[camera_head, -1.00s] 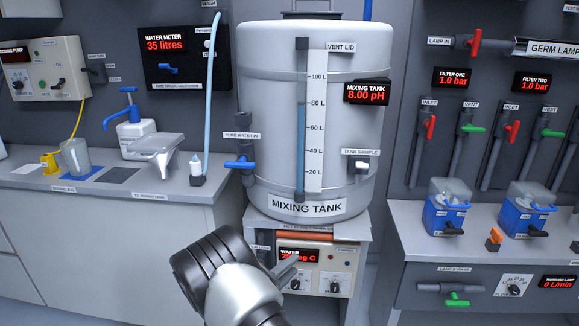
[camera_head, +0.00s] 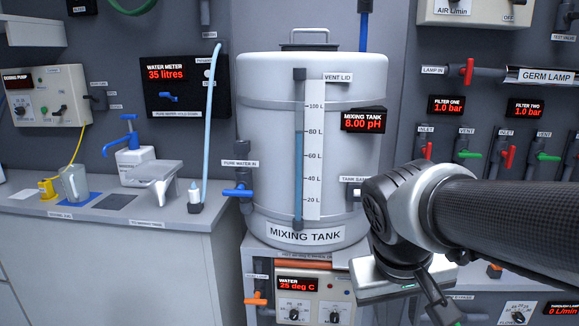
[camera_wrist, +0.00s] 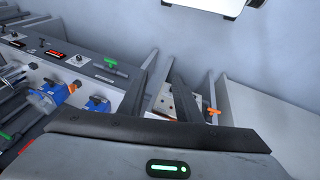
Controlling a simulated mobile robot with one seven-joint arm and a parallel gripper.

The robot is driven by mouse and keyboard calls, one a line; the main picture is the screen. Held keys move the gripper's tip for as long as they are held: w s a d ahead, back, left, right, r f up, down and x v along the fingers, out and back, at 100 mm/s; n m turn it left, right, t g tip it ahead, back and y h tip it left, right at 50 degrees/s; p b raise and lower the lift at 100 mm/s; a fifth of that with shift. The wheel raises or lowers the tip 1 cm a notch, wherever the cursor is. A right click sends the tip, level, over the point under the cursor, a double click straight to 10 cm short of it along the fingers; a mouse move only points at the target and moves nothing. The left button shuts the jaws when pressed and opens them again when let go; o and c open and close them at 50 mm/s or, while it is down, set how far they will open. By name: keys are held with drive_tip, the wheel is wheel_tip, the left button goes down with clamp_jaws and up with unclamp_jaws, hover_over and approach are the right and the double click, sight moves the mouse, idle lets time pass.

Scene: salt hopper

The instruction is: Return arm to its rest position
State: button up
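My gripper (camera_head: 432,312) is at the lower right of the head view, below the arm that reaches in from the right edge. It hangs in front of the mixing tank's lower right side, and its tips are hard to make out there. In the wrist view my gripper (camera_wrist: 163,78) shows two dark fingers with a gap between them and nothing held. The mixing tank (camera_head: 270,160) stands upright at the centre and reads 8.00 pH. My arm partly covers the tank sample label and the right bench.
A water heater panel (camera_head: 310,285) sits under the tank, with an orange-handled valve (camera_head: 256,299) at its left. The left bench (camera_head: 120,240) holds jugs and a pump bottle (camera_head: 133,165). Blue-based containers (camera_wrist: 50,93) stand on the other bench in the wrist view.

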drive_tip(key=s+a+r+t+y, duration=0.3)
drive_tip(key=s, duration=0.2)
wheel_tip(320, 180, up, 22)
drive_tip(key=p, duration=2.2)
